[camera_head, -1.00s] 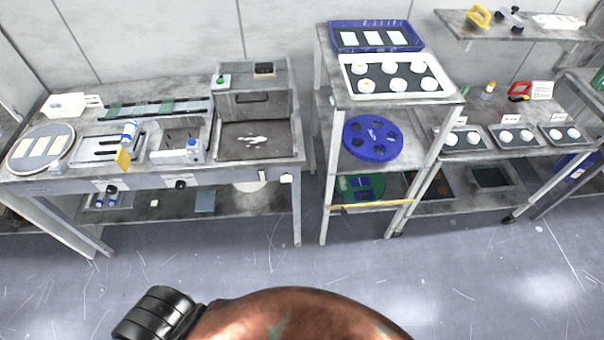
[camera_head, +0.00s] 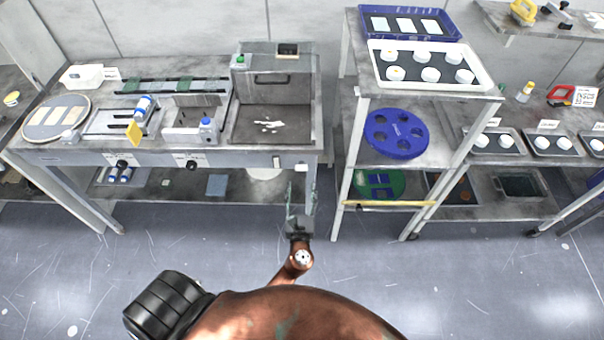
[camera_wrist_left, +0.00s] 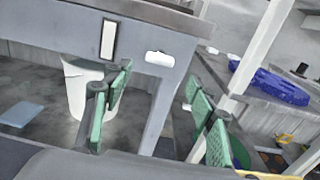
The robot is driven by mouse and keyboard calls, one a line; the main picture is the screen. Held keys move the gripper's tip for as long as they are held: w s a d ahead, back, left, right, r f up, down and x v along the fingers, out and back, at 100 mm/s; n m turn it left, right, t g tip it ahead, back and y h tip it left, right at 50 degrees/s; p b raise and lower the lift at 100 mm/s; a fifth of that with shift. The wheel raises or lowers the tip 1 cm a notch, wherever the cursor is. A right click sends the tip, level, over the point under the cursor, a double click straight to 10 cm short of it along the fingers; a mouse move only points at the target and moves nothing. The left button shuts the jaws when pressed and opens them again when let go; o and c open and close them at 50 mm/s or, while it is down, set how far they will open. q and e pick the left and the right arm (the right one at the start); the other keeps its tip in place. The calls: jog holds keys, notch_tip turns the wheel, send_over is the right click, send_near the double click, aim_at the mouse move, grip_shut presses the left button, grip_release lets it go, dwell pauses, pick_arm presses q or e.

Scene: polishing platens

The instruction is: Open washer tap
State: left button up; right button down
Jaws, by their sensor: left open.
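The washer (camera_head: 275,95) is a grey metal basin with a raised back at the right end of the left bench. A small white fitting (camera_head: 301,167) sits on the bench front below it, and also shows in the wrist view (camera_wrist_left: 159,58); I cannot tell for sure that it is the tap. A narrow pale plate in a dark frame (camera_wrist_left: 109,38) is left of it. My left gripper (camera_head: 302,200) is in front of and below the fitting, apart from it. In the wrist view its green-padded fingers (camera_wrist_left: 160,112) are spread and empty. My right gripper is out of view.
Two black knobs (camera_head: 122,165) are further left on the bench front. A white bucket (camera_wrist_left: 84,88) stands under the bench. A shelf rack (camera_head: 352,170) with a blue disc (camera_head: 397,134) stands close on the right. The floor (camera_head: 90,270) in front is clear.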

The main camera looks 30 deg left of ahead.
aim_at(301, 170)
pick_arm(q)
jog(key=x, duration=0.7)
jog(key=shift+d+r, duration=0.1)
jog(key=shift+r, duration=0.05)
jog(key=shift+w, duration=0.3)
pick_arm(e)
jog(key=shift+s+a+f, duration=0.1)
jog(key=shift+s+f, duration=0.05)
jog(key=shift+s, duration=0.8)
pick_arm(q)
jog(key=shift+c, duration=0.2)
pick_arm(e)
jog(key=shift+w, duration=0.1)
pick_arm(q)
jog(key=c, duration=1.1)
